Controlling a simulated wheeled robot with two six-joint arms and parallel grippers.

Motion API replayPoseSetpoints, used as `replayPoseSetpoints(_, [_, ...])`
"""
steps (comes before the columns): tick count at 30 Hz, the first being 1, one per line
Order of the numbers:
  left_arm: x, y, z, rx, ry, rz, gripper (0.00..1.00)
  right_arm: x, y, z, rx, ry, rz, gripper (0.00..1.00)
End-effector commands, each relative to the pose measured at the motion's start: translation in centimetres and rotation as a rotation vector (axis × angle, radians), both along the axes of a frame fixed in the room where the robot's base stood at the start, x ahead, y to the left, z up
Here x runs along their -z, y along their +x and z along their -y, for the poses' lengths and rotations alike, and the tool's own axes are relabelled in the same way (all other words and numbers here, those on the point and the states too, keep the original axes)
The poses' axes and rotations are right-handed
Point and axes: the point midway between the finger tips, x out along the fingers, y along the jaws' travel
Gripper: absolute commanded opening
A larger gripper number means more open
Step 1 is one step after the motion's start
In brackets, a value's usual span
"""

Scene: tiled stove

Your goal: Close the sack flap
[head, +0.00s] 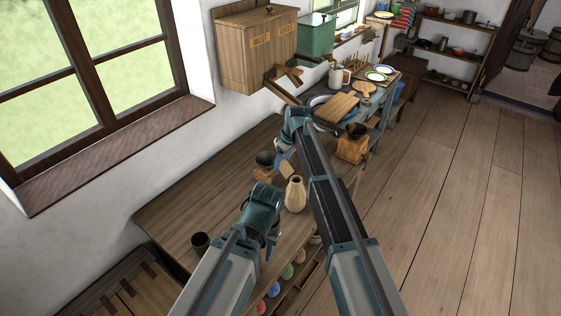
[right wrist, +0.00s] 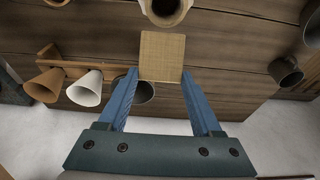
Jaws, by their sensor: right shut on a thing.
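A tan, woven-looking square piece (right wrist: 161,57), which looks like the sack flap, sits between the fingertips of my right gripper (right wrist: 160,75). In the head view the same small tan piece (head: 287,171) shows just below the right gripper (head: 283,157). My right gripper is shut on it, above the wooden bench. A pale beige vase-shaped thing (head: 295,194) stands close by; its round dark mouth shows at the top of the right wrist view (right wrist: 166,8). I cannot tell whether the tan piece is joined to it. My left gripper (head: 270,244) is mostly hidden behind its own wrist.
A dark cup (head: 200,241) stands on the bench (head: 185,215) at the left. A dark pot (head: 265,158) is left of the tan piece. A wooden rack with cones (right wrist: 70,75) shows in the wrist view. A wooden grinder (head: 351,148) stands right; the floor there is clear.

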Motion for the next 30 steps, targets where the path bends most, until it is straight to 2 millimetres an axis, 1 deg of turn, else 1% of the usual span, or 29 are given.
replayPoseSetpoints(1, [0.3, 0.0, 0.0, 0.000, 0.000, 0.000, 0.38, 0.1, -0.6, 0.5, 0.004, 0.030, 0.020, 0.10])
replayPoseSetpoints(2, [0.4, 0.0, 0.0, 0.000, 0.000, 0.000, 0.38, 0.0, -0.7, 0.5, 0.003, 0.049, 0.033, 0.10])
replayPoseSetpoints(9, [1.3, 0.0, 0.0, 0.000, 0.000, 0.000, 0.38, -0.3, -1.2, 1.3, 0.002, 0.178, 0.127, 0.10])
replayPoseSetpoints(15, [2.1, 0.0, 0.0, -0.001, 0.000, 0.000, 0.38, -0.6, -1.4, 1.7, 0.000, 0.252, 0.182, 0.10])
replayPoseSetpoints(22, [2.4, 0.0, 0.0, -0.001, 0.000, 0.000, 0.38, -0.9, -1.5, 1.9, -0.001, 0.294, 0.211, 0.10])
replayPoseSetpoints(30, [2.4, 0.0, 0.0, -0.001, 0.000, 0.000, 0.38, -1.0, -1.4, 1.9, -0.002, 0.301, 0.217, 0.10])
